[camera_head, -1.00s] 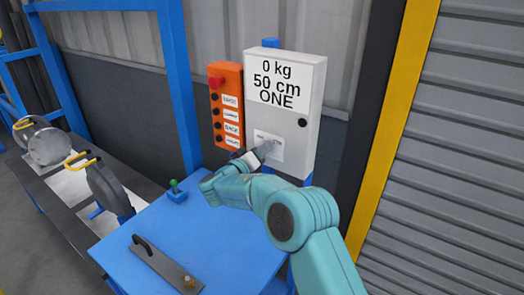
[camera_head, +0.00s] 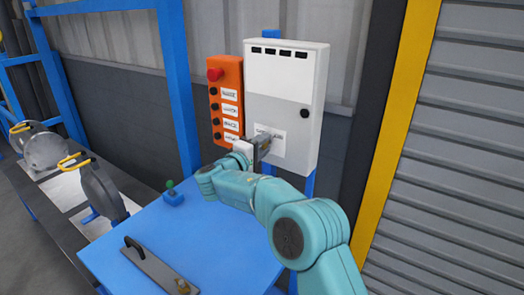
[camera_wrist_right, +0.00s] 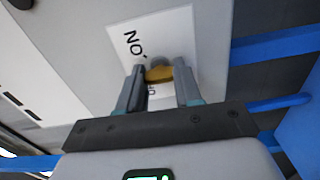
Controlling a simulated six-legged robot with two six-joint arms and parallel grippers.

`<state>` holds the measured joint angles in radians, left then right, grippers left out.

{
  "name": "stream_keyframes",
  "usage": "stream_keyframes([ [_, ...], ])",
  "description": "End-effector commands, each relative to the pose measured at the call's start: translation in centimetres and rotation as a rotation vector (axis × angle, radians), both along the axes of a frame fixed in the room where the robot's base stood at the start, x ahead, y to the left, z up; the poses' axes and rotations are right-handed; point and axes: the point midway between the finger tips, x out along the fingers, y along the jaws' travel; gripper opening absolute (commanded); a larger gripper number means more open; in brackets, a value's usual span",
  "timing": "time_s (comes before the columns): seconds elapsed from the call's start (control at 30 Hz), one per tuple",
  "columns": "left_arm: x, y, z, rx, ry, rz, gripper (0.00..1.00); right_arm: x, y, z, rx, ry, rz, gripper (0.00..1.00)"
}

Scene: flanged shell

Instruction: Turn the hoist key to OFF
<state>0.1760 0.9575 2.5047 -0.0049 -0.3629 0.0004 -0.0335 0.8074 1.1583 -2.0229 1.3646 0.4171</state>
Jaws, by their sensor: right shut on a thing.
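The hoist key is a brass-coloured piece in the right wrist view (camera_wrist_right: 159,74), on a white label plate (camera_wrist_right: 165,35) with partly legible lettering. The plate is on the front of a white control box (camera_head: 290,100). My right gripper (camera_head: 264,141) is at the plate in the head view, and its fingers (camera_wrist_right: 160,88) are closed on the key from both sides. The fingers hide most of the key in the head view. The box's upper panel is blank white, with a row of small dark windows above it. My left gripper is not in view.
An orange button box (camera_head: 226,105) with a red knob stands left of the control box. Flanged discs (camera_head: 102,190) stand on the left bench.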

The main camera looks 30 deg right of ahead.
Motion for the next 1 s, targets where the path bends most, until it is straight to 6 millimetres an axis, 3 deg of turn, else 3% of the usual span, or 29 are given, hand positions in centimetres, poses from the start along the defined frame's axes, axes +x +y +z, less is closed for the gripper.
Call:
stream_keyframes([
  [0.6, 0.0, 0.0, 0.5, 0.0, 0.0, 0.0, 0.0, -0.1, -0.2, 0.4, -0.219, 0.516, -0.003, 0.04],
  [1.0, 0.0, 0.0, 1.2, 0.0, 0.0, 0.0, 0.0, -0.1, -0.2, 0.3, -0.304, 0.719, -0.003, 0.04],
])
